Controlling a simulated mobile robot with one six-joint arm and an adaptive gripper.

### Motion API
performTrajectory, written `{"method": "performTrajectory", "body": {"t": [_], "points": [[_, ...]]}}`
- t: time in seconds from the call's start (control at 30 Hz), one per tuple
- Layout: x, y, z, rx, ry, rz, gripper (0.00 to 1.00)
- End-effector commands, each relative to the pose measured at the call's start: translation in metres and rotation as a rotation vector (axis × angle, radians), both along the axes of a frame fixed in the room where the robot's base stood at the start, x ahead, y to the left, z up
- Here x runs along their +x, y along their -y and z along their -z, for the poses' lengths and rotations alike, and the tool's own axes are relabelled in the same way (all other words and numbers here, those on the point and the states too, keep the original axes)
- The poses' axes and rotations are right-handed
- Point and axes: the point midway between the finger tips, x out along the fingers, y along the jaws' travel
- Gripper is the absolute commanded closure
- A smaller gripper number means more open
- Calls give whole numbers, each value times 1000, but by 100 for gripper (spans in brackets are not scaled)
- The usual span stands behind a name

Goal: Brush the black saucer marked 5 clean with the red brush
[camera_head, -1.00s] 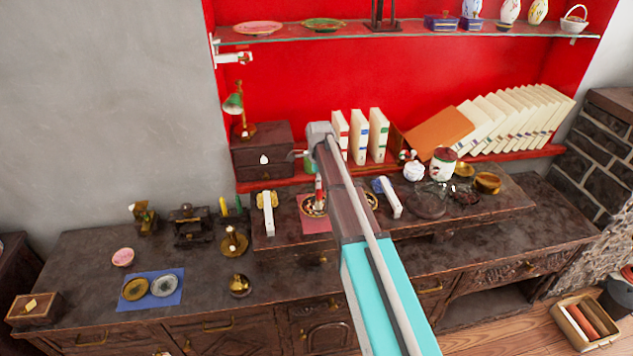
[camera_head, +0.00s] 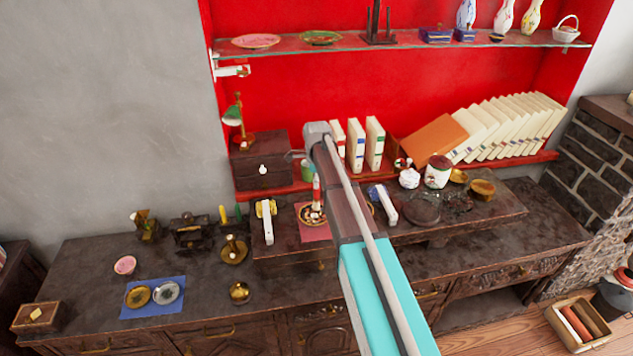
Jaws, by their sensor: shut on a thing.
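The red brush (camera_head: 317,188) hangs upright below the end of my arm, its lower end at a dark saucer with a patterned, gold-toned face (camera_head: 304,217). I cannot tell if brush and saucer touch. The saucer lies on a red mat (camera_head: 318,236) on the raised dark wooden stand. My gripper (camera_head: 315,172) is small and partly hidden by my arm; it is shut on the brush. The number 5 cannot be read. My arm hides the saucer's right side and part of a second saucer (camera_head: 370,207) to its right.
White-handled things, one yellow-headed (camera_head: 267,224) and one blue-headed (camera_head: 385,204), lie either side of the mat. A blue mat (camera_head: 130,311) with two small dishes is at left. Books (camera_head: 356,146) and a glass shelf (camera_head: 400,45) stand behind.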

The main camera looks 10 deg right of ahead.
Motion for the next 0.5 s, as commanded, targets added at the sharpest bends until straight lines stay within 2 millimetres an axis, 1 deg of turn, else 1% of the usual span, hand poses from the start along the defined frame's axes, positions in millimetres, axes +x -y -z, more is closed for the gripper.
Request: {"method": "performTrajectory", "body": {"t": [0.03,0.2,0.5], "points": [[0,0,-8,0,0,0,100],[0,0,-17,0,0,0,100],[0,0,-18,0,0,0,100]]}}
